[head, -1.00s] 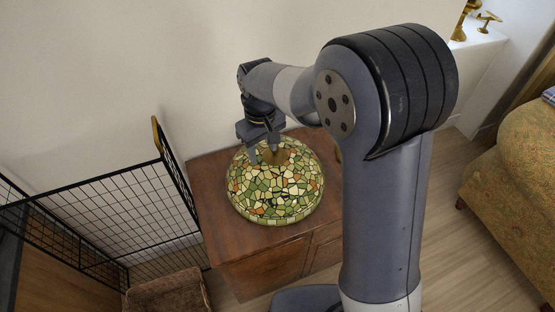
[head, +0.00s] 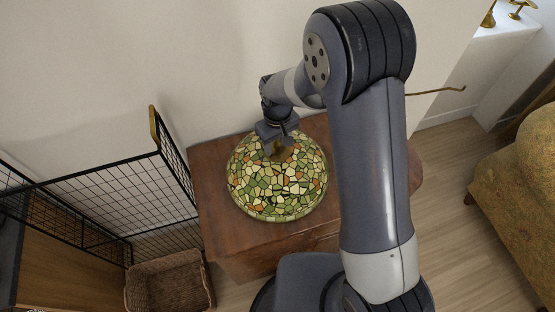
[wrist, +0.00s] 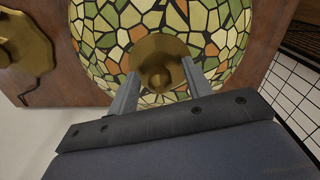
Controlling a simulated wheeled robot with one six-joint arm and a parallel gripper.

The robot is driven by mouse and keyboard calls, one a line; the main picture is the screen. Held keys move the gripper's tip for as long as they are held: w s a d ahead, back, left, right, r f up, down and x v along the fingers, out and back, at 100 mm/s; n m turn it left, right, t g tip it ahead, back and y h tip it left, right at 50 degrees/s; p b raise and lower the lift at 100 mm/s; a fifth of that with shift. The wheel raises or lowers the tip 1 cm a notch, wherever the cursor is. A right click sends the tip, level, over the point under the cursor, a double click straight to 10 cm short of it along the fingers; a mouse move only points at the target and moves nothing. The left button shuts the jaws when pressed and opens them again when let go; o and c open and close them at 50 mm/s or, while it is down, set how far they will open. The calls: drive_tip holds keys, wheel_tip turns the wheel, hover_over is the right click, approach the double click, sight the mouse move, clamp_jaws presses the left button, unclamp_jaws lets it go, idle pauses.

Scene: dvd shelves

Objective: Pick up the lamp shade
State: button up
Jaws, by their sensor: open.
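The lamp shade (head: 277,188) is a dome of green, cream and orange stained glass with a brass cap on top. It sits on a brown wooden cabinet (head: 217,225). My gripper (head: 277,146) is at the top of the shade, pointing down. In the wrist view the shade (wrist: 112,28) fills the upper part, and the open fingers of my gripper (wrist: 157,82) stand on either side of the brass cap (wrist: 156,57). I cannot tell whether they touch it. The shade's far side is partly hidden by my gripper.
A black wire pen (head: 130,190) stands left of the cabinet, with a brown wicker basket (head: 168,282) below. A patterned sofa (head: 520,200) is at the right. The wall is close behind the cabinet. A brass object (wrist: 22,45) lies at the wrist view's left.

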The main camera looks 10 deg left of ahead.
drive_tip(key=shift+c, duration=0.5)
clamp_jaws()
drive_tip(key=shift+w+r, duration=0.1)
